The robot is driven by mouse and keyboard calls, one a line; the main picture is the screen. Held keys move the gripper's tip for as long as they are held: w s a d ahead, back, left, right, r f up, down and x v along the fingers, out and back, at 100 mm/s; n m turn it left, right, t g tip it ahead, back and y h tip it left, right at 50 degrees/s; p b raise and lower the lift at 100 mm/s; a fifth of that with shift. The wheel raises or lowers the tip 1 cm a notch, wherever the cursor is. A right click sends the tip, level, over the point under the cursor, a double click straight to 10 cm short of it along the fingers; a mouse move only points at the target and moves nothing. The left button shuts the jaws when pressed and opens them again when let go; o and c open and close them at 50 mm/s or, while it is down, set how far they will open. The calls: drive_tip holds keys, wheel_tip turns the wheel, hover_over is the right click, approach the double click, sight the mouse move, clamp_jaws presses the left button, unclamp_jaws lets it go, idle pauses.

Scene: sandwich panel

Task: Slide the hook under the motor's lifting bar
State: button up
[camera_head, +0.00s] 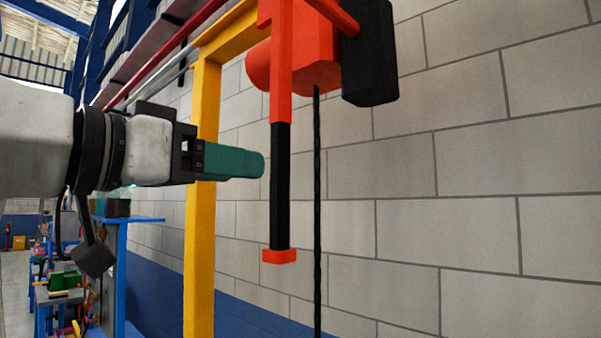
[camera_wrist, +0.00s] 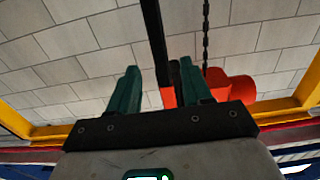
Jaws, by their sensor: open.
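In the head view an orange-red hoist (camera_head: 290,65) hangs from the yellow frame. An upright bar, red above and black below (camera_head: 280,185), hangs beside it and ends in a red foot (camera_head: 279,256). A dark chain (camera_head: 317,200) runs down past the bottom edge; no hook shows, and I cannot make out a motor with a lifting bar. My gripper (camera_head: 260,164) points right with teal fingers, just left of the black bar. In the wrist view my gripper (camera_wrist: 158,78) is open, and the black bar (camera_wrist: 155,35) appears between the fingers, nearer the right one. Contact cannot be told.
A yellow post (camera_head: 201,220) stands behind my gripper. A black box (camera_head: 368,55) is at the hoist's right end. A pale block wall (camera_head: 470,180) lies behind. Blue workbenches (camera_head: 115,265) stand at lower left. Open air is right of the chain.

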sight(273, 172)
drive_tip(key=p+x, duration=0.3)
drive_tip(key=x, duration=0.7)
drive_tip(key=shift+d, duration=0.1)
clamp_jaws()
idle(0.3)
